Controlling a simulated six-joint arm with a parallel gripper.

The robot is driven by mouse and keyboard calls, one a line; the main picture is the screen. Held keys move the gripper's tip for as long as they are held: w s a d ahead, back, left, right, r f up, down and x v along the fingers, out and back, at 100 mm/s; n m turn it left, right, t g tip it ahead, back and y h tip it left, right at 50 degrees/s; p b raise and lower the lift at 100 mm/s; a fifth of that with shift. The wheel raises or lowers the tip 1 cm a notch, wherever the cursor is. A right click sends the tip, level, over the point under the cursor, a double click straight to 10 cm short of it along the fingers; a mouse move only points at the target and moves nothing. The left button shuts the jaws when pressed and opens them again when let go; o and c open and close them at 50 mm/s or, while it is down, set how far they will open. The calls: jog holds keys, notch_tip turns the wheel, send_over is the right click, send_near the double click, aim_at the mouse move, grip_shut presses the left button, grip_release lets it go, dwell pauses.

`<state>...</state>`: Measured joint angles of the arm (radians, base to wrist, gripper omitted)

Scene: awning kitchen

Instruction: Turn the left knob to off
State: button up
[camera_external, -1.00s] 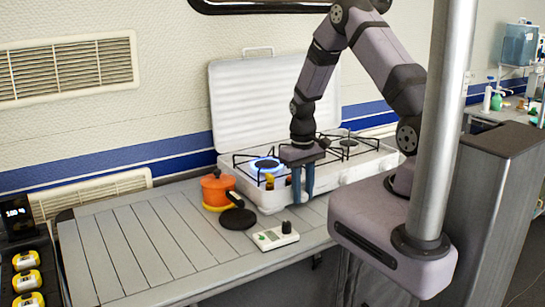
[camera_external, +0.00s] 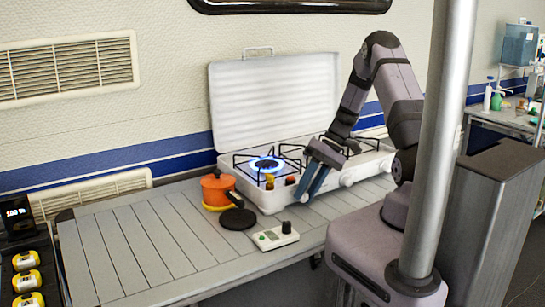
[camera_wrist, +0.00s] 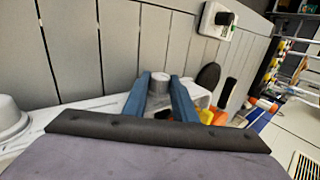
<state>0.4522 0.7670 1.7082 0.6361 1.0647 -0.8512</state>
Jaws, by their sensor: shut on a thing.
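The white two-burner stove (camera_external: 262,200) stands with its lid up. Its left burner (camera_external: 266,164) shows a blue flame. My gripper (camera_external: 307,196) is tilted at the stove's front, with its blue fingers pointing down and left. In the wrist view the fingers (camera_wrist: 160,82) are shut on a grey round knob (camera_wrist: 159,77), one finger on each side. The fingers hide this left knob in the external view. Another knob, white (camera_external: 347,180), shows farther right on the stove front; it is at the left edge of the wrist view (camera_wrist: 10,117).
A orange pot (camera_external: 217,187) and a black pan (camera_external: 237,219) are left of the stove. A small white box with a dark knob (camera_external: 275,237) lies on the counter in front. The slatted counter (camera_external: 145,245) is clear at left. A metal pole (camera_external: 440,130) rises at right.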

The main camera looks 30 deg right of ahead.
jog(key=shift+d+f+y+b, duration=0.1)
jog(key=shift+y+b, duration=0.4)
jog(key=shift+y, duration=0.1)
jog(key=o, duration=1)
jog(key=shift+o, duration=0.2)
jog(key=b+v, duration=0.2)
jog(key=v, duration=0.5)
jog(key=shift+d, duration=0.2)
